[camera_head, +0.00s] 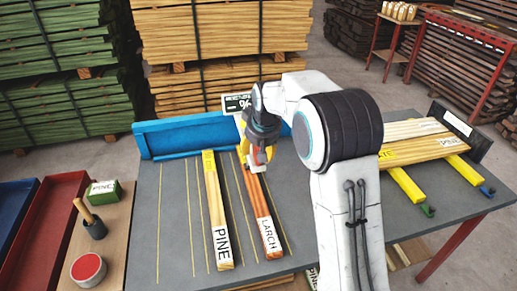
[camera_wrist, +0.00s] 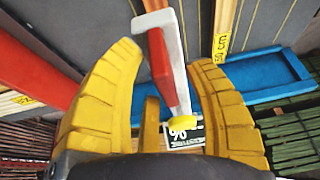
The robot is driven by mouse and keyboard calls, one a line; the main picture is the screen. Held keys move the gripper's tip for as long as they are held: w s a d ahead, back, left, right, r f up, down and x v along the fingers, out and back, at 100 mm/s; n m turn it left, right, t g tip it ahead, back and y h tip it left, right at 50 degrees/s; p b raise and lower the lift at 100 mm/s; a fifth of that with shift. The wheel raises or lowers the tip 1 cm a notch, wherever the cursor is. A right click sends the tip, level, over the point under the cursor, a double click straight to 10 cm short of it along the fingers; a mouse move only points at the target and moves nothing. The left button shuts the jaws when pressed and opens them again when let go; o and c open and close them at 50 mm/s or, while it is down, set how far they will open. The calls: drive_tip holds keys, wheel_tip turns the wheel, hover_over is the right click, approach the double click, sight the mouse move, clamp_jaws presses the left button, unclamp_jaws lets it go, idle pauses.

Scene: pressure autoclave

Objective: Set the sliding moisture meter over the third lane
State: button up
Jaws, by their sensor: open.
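The grey table carries lanes marked by thin yellow lines. A pine board (camera_head: 218,220) and a larch board (camera_head: 265,215) lie along it. A dark display with a % sign (camera_head: 237,103) stands at the blue rail (camera_head: 180,134) behind the boards; it is partly hidden in the wrist view (camera_wrist: 183,137). My gripper (camera_head: 258,160) is open above the far part of the larch board. In the wrist view, a grey-and-red bar with a yellow end (camera_wrist: 165,60) shows between the yellow fingers (camera_wrist: 165,100). I cannot tell whether it touches them or belongs to the meter.
Several boards lie on yellow supports (camera_head: 410,185) at the right of the table. The table's left lanes are clear. Timber stacks stand behind.

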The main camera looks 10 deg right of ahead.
drive_tip(key=shift+r, duration=0.1)
drive_tip(key=v, duration=1.1)
drive_tip(key=shift+s+r, duration=0.25)
drive_tip(key=shift+r, duration=0.1)
drive_tip(key=s+f+g, duration=0.3)
drive_tip(key=s+f, duration=0.6)
drive_tip(key=s, duration=0.1)
drive_tip(key=s+d+r+t, duration=0.1)
drive_tip(key=s+r+t, duration=0.1)
drive_tip(key=s, duration=1.8)
drive_tip(key=shift+s+d, duration=0.2)
drive_tip(key=shift+s, duration=0.05)
